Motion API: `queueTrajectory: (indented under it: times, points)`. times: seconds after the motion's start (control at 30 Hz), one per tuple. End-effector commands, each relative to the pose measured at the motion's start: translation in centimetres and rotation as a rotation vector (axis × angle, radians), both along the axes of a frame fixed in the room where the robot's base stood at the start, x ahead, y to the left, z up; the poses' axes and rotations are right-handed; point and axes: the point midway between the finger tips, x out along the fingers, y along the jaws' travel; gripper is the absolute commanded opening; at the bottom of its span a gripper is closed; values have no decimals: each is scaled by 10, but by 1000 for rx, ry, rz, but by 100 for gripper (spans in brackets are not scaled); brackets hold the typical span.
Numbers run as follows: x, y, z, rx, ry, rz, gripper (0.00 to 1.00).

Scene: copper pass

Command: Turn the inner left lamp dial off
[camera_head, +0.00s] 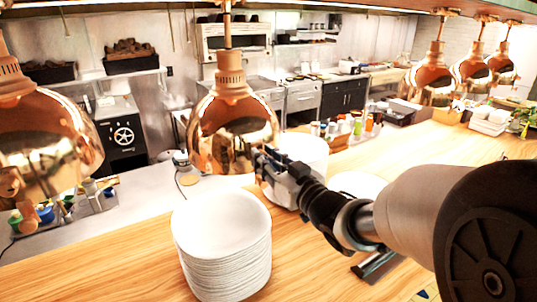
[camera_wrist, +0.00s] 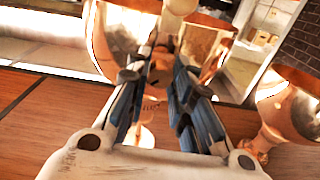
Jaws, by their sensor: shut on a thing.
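The inner left lamp (camera_head: 235,125), a copper dome on a ribbed neck, hangs over the counter left of centre in the head view. My gripper (camera_head: 261,160) reaches in from the right, its fingertips at the lower right side of that dome. In the wrist view, my gripper (camera_wrist: 158,78) has its two fingers closed around a small copper-coloured part, which appears to be the lamp dial (camera_wrist: 161,62), in front of the lamp's shiny shade (camera_wrist: 122,32). The dial is hidden behind the fingers in the head view, and its setting cannot be read.
Another copper lamp (camera_head: 45,140) hangs at the far left, and several more hang at the upper right. A tall stack of white plates (camera_head: 222,250) stands on the wooden counter (camera_head: 120,265) below my gripper. More plates (camera_head: 303,150) stand behind the gripper. Bottles and boxes line the back.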

Motion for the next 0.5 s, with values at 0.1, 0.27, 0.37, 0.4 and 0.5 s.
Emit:
queueTrajectory:
  times: [0.1, 0.27, 0.37, 0.4, 0.5]
  points:
    - [0, 0, 0, 91, 63, 0, 0]
    - [0, 0, 1, 217, 147, 0, 0]
    - [0, 0, 1, 294, 199, 0, 0]
    - [0, 0, 1, 324, 220, 0, 0]
    - [0, 0, 0, 395, 268, 0, 0]
